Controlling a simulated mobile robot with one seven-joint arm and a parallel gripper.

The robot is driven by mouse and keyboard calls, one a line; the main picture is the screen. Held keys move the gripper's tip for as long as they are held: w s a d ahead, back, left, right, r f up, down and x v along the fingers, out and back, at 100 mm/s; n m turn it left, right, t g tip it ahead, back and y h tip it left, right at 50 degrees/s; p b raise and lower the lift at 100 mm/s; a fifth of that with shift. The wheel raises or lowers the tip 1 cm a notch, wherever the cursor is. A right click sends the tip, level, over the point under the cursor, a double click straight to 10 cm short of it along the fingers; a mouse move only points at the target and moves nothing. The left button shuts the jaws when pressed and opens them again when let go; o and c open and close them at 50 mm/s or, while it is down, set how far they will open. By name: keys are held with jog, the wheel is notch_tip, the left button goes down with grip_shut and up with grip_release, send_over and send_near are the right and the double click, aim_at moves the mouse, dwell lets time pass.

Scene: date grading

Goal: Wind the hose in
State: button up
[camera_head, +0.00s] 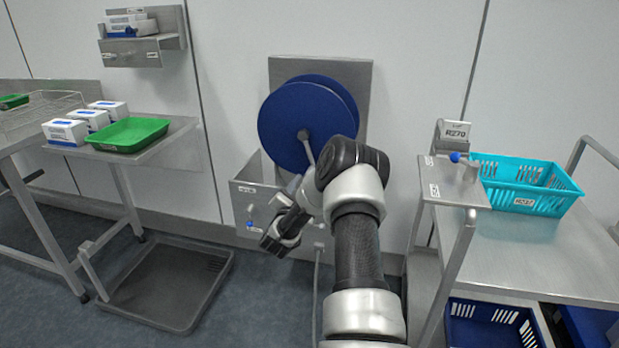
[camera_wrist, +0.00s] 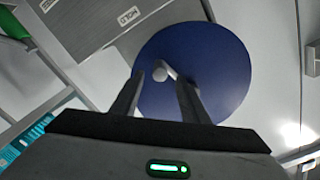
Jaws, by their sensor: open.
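A blue hose reel (camera_head: 283,128) is mounted on a metal back plate on the wall, with a crank arm at its hub (camera_head: 303,134). In the wrist view the blue disc (camera_wrist: 225,62) lies beyond my fingers, and the crank (camera_wrist: 172,72) shows between them. My gripper (camera_head: 270,243) is in front of the metal box below the reel. In the wrist view my gripper (camera_wrist: 158,95) is open, with nothing held between its fingers. A thin grey hose (camera_head: 316,285) hangs down below the box. My arm hides part of the reel's lower right and the box.
A blue-knobbed valve (camera_head: 250,224) is on the metal box (camera_head: 240,190). At right, a trolley (camera_head: 535,255) bears a turquoise basket (camera_head: 530,203). At left, a table holds a green tray (camera_head: 128,135) and white boxes (camera_head: 65,131). A dark tray (camera_head: 165,285) lies on the floor.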

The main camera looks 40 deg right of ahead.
jog(key=b+x, duration=0.1)
jog(key=x, duration=0.7)
jog(key=shift+w+d, duration=0.2)
jog(key=shift+w, duration=0.05)
grip_shut()
